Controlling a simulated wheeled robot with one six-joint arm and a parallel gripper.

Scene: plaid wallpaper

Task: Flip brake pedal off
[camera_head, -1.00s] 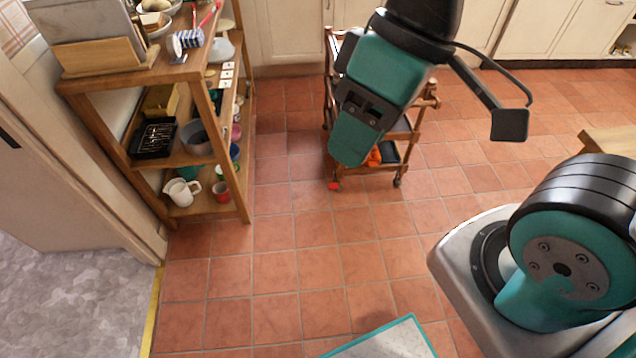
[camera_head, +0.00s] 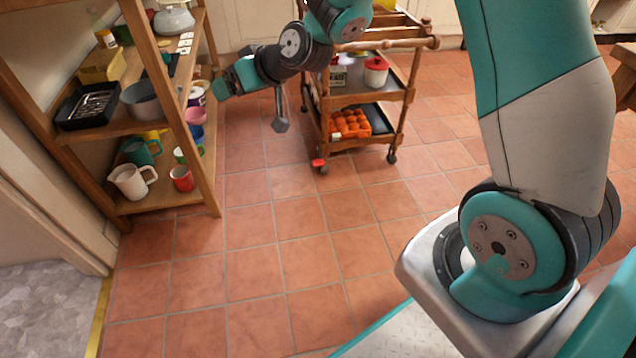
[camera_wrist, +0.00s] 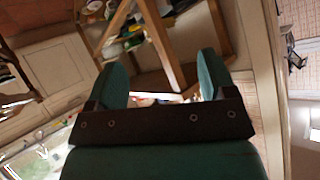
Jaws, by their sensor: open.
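A wooden trolley (camera_head: 402,92) stands at the back centre of the head view. A small red pedal (camera_head: 318,163), which looks like the brake pedal, is low at its front left leg, just above the floor. My gripper (camera_head: 220,87) is up and to the left of the pedal, near the shelf unit, well apart from the pedal. In the wrist view my gripper (camera_wrist: 162,72) is open, with two green fingers apart and nothing held between them. I cannot make out the pedal in the wrist view.
The wooden shelf unit (camera_head: 188,146) at left holds mugs, a pot (camera_head: 143,100) and a black tray (camera_head: 88,105), close to my gripper. The trolley's lower shelf carries an orange crate (camera_head: 350,124). The tiled floor (camera_head: 270,240) in front is clear.

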